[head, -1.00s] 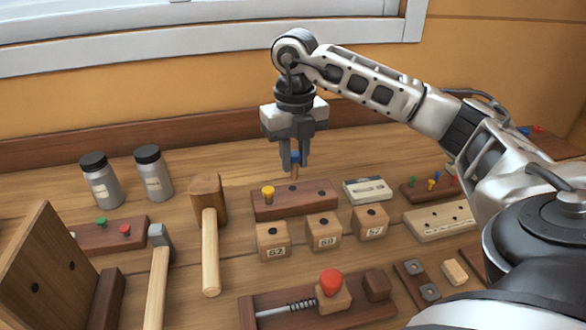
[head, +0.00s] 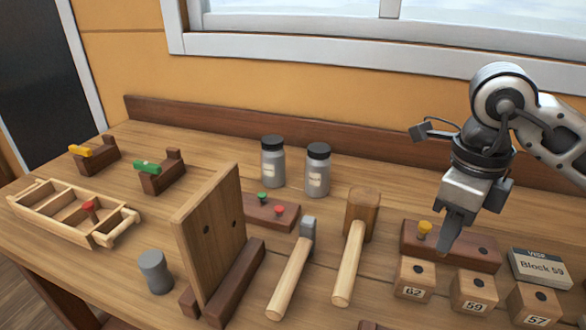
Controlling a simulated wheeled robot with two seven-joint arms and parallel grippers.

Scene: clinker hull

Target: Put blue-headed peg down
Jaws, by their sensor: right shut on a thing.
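My right gripper (head: 449,243) is at the right, pointing down over the dark peg board (head: 478,262), its jaws shut. The blue-headed peg cannot be made out now; the fingers hide what is between them. Whether the fingertips touch the board cannot be told. My left gripper is out of view.
Numbered blocks 62 (head: 414,279), 59 (head: 473,292) and 57 (head: 534,305) stand in front of the board. Mallet (head: 349,265), hammer (head: 290,278), upright panel (head: 209,240), jars and a divided tray (head: 60,226) fill the left.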

